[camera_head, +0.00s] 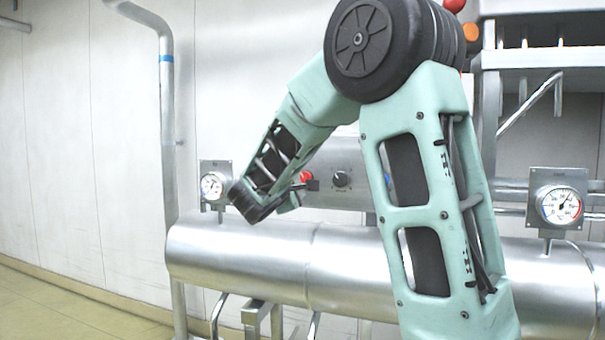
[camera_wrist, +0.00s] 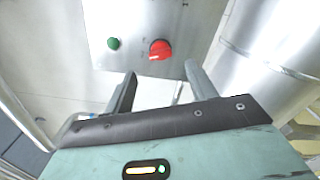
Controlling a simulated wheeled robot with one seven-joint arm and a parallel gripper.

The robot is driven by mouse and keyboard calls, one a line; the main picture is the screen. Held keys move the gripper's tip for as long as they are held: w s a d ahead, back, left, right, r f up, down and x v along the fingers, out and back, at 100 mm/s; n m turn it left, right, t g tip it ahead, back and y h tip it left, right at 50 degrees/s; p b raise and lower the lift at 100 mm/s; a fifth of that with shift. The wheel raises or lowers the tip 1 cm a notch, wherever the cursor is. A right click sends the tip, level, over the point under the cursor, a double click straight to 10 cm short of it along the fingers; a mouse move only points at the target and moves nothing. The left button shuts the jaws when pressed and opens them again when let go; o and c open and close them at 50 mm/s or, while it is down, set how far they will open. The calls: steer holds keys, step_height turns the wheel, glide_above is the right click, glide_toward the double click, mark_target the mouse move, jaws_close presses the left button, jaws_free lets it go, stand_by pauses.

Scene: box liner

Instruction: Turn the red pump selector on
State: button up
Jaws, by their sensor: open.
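The red selector (camera_wrist: 160,50) is a round knob with a raised grip on a grey metal panel (camera_wrist: 135,15). In the head view the red selector (camera_head: 305,176) shows small beside my wrist, partly hidden by it. My gripper (camera_wrist: 161,69) is open and empty. In the wrist view its two fingertips point at the panel, one to each side below the selector, with a gap between them and the knob. In the head view my gripper (camera_head: 309,186) is mostly hidden, close to the panel.
A green button (camera_wrist: 113,43) sits left of the selector. A black knob (camera_head: 341,179) is on the panel to the right. A large steel pipe (camera_head: 245,262) runs below, with a gauge (camera_head: 212,185) at left and another gauge (camera_head: 558,204) at right. Open floor lies at left.

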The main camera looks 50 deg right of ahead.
steer(key=p+x, duration=0.2)
steer(key=x, duration=0.5)
steer(key=shift+d, duration=0.1)
steer(key=c, duration=1)
